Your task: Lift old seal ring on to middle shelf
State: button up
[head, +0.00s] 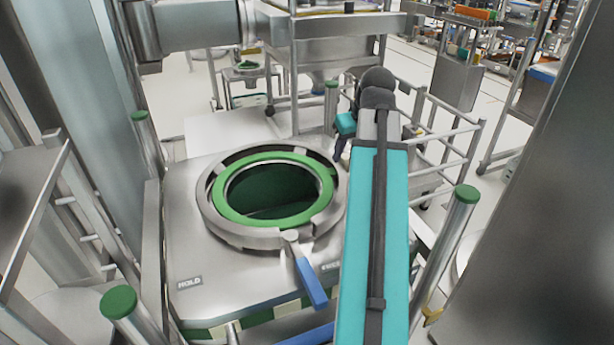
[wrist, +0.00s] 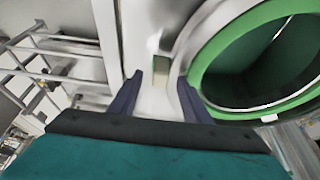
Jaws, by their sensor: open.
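The green seal ring (head: 228,207) lies around the round opening on top of a steel bin, inside a grey metal collar (head: 262,238). In the wrist view the green ring (wrist: 213,55) is large at the right. My gripper (wrist: 160,92) is open, with its two dark fingers apart and nothing held between them. The fingers are beside the ring, over the collar's edge; I cannot tell whether they touch it. I cannot tell which surface is the middle shelf.
A blue-handled lever (head: 310,282) sticks out from the collar's front. Green-capped posts (head: 467,195) stand around the bin. A steel shelf edge (head: 32,205) is at the left, and a railed frame (head: 450,150) at the right. A steel pipe (head: 195,25) crosses above.

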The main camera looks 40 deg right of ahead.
aim_at(346, 157)
jog(key=shift+p+x, duration=0.35)
jog(key=shift+x, duration=1.35)
grip_shut()
jog(key=shift+r, duration=0.1)
